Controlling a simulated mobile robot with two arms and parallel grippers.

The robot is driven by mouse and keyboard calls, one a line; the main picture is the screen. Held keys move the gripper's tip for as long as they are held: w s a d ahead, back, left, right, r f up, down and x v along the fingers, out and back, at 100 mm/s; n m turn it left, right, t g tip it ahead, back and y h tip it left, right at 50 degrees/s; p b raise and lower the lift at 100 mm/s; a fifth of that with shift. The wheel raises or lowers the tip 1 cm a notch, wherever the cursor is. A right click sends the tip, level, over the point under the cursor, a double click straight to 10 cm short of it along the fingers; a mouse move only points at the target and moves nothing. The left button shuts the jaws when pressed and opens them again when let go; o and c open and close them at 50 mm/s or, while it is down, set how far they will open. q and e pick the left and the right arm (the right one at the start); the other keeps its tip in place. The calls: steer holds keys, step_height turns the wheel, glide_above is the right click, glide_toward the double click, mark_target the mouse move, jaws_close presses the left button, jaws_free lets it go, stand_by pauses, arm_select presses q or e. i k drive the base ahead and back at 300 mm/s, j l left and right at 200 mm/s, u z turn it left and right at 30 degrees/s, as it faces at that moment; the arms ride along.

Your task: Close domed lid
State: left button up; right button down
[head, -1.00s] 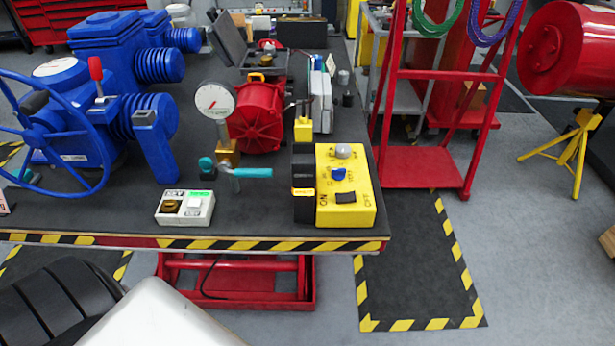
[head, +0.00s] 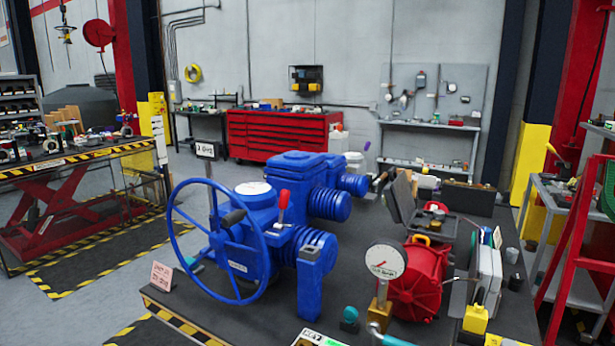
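The blue valve actuator (head: 262,235) stands on the dark workbench, with a large blue handwheel (head: 228,290) on its left and a red lever (head: 282,204) on top. A round white disc (head: 253,188) lies on top of its housing near the handwheel. I cannot make out for sure which part is the domed lid, or whether one stands open. Neither of my grippers shows in the head view.
On the bench (head: 365,300), right of the actuator, are a round gauge (head: 385,261), a red ribbed housing (head: 416,288) and an open grey case (head: 405,198). A red tool chest (head: 280,137) stands behind. Clear floor (head: 100,262) lies left of the bench.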

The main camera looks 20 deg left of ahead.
mark_target(393, 194)
steer(key=u, duration=0.25)
steer(key=i+j, duration=0.3)
steer(key=j, duration=0.2)
steer(key=i+j, duration=0.35)
steer(key=j+u, duration=0.05)
steer(key=j, duration=0.1)
